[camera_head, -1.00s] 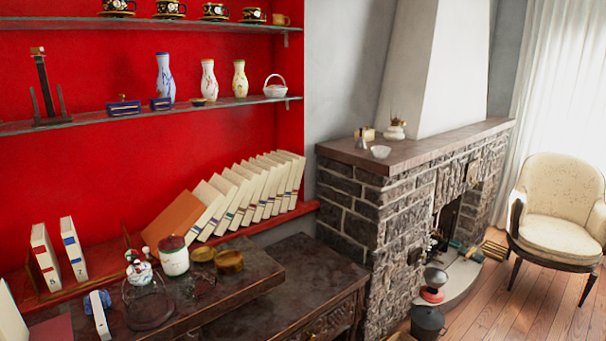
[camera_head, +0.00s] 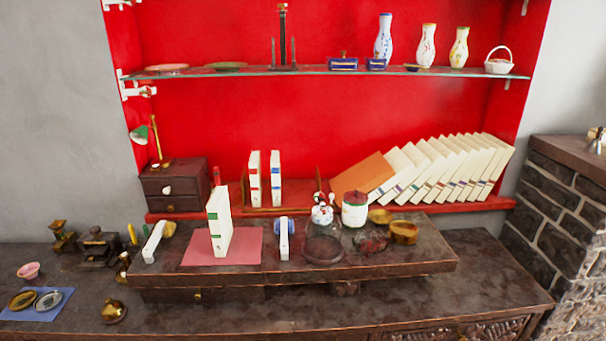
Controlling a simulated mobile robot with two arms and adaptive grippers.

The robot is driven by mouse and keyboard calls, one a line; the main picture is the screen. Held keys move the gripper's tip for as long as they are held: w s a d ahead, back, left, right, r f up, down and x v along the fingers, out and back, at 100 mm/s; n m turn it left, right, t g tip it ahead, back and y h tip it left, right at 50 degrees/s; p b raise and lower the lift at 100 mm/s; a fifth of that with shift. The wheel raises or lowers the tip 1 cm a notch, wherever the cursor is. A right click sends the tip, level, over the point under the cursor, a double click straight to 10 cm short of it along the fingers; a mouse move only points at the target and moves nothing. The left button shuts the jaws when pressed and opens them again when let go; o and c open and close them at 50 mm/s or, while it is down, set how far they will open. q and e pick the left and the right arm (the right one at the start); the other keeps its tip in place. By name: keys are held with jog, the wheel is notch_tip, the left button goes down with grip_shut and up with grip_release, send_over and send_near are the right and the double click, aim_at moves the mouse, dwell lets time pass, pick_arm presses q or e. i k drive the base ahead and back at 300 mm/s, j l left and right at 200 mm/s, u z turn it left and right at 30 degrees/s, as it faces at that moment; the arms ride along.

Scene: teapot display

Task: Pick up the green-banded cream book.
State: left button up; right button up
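The green-banded cream book (camera_head: 218,226) stands upright on a pink mat (camera_head: 250,247) on the raised dark wooden board, left of the middle of the head view. Its spine faces me and has green bands. Free space surrounds it on the mat. Neither of my grippers is in view.
A white upright piece (camera_head: 284,241) and a glass dome (camera_head: 324,245) stand right of the mat, and another white piece (camera_head: 153,241) stands left of it. Behind, two cream books (camera_head: 255,178) with red and blue bands stand on the red shelf; leaning books (camera_head: 435,170) fill its right.

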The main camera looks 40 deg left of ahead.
aim_at(218, 207)
jog(key=u, duration=1.7)
